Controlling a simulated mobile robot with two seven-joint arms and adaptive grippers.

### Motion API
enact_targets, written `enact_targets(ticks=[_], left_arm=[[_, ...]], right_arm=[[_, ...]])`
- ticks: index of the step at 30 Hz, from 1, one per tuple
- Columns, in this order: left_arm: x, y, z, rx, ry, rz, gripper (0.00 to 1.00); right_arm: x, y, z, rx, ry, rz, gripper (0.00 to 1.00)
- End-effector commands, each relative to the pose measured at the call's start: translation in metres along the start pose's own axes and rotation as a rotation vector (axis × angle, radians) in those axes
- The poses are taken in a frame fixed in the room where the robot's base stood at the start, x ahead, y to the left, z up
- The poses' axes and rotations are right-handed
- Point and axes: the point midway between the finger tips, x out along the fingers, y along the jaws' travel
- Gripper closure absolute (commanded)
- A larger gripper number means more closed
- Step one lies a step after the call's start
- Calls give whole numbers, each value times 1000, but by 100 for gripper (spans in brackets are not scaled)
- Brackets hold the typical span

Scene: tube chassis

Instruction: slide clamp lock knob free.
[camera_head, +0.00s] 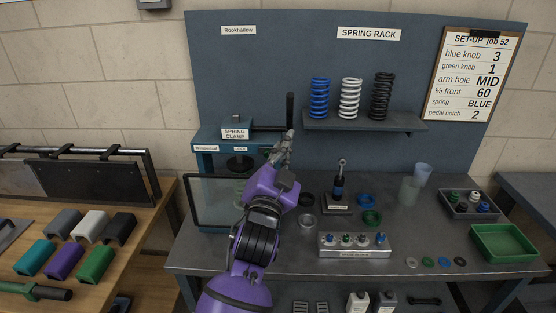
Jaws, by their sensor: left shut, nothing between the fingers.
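The spring clamp (222,139) is a blue frame at the left of the grey bench, with a white "SPRING CLAMP" label. A small label that seems to read "LOCK" is on its front bar; I cannot make out the lock knob for certain. A black upright handle (290,108) rises at the clamp's right end. My left gripper (288,140) is shut and empty, just below this handle and right of the clamp. I cannot tell whether it touches the handle. The purple arm hides part of the clamp's lower right. My right gripper is out of view.
A clear guard panel (214,203) stands before the clamp. Blue, white and black springs (351,98) stand on the rack shelf.

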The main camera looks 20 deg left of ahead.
Motion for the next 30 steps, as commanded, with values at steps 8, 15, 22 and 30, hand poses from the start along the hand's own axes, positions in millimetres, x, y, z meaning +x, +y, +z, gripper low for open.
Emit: enact_targets(ticks=[8,15,22,30], left_arm=[[25,-1,21,1,-5,0,100],[19,0,37,-1,-1,0,100],[18,0,38,-1,0,-1,100],[18,-1,38,-1,0,-1,100]], right_arm=[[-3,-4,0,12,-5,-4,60],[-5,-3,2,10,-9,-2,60],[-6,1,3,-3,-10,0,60],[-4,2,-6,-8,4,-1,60]])
